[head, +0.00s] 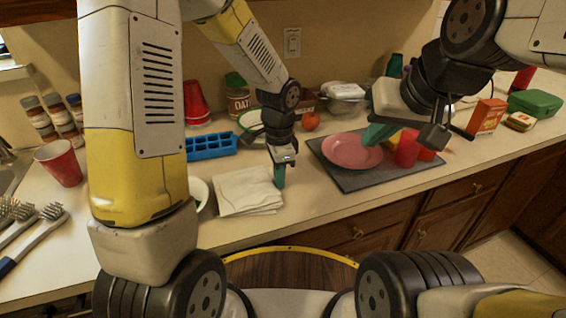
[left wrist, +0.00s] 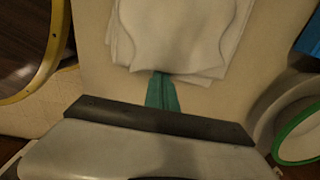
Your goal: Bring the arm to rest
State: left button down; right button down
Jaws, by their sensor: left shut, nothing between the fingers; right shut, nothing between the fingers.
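My left gripper (head: 279,176) has teal fingers, which are shut and empty. In the head view it points down at the right edge of a stack of white napkins (head: 240,192). In the left wrist view the shut fingers (left wrist: 162,92) lie before the napkins (left wrist: 180,35); I cannot tell whether they touch.
A blue ice tray (head: 211,146), red cups (head: 60,163) and brushes (head: 38,232) are on the left. A red cup (head: 407,148) stands by the plate. An orange box (head: 486,118) and green container (head: 535,103) are at the right. The counter's front strip is mostly clear.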

pick_arm(q)
notch_tip(320, 180, up, 8)
jog(key=s+a+r+n+t+h, duration=0.2)
jog(key=s+a+r+n+t, duration=0.4)
jog(key=s+a+r+n, duration=0.5)
notch_tip(320, 180, up, 3)
jog(key=s+n, duration=0.2)
jog(key=shift+r+n, duration=0.2)
jog(key=shift+n, duration=0.2)
